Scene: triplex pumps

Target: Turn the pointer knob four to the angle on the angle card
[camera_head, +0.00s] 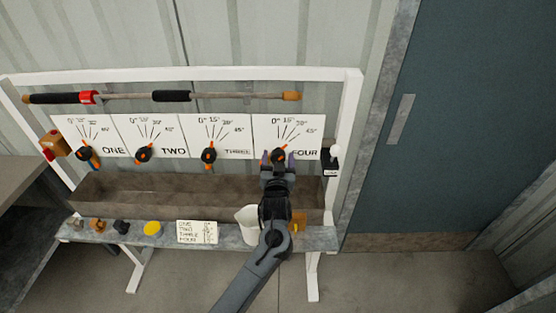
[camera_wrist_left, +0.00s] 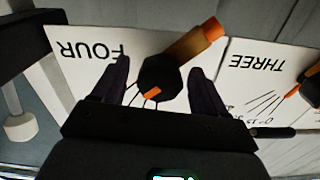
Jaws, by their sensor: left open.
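Pointer knob four (camera_head: 278,156) is a dark knob with orange parts on the white panel marked FOUR (camera_head: 306,140), below a fan of angle lines. My left gripper (camera_head: 278,161) is open at this knob and partly covers it. In the left wrist view, the black knob (camera_wrist_left: 160,75) lies between the two open fingers (camera_wrist_left: 160,72); I cannot tell whether they touch it. An orange bar runs from the knob to the upper right, and a small orange mark shows below. A white card (camera_head: 197,232) with ONE, TWO, THREE, FOUR lies on the shelf; its figures are too small to read. My right gripper is out of view.
Similar knobs sit on panels ONE (camera_head: 84,153), TWO (camera_head: 143,154) and THREE (camera_head: 208,155). A long lance (camera_head: 125,96) runs above the panels. A brown trough (camera_head: 150,188) lies below. A white cup (camera_head: 247,221) and a yellow cap (camera_head: 152,228) stand on the shelf. A switch (camera_head: 331,160) is right of panel four.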

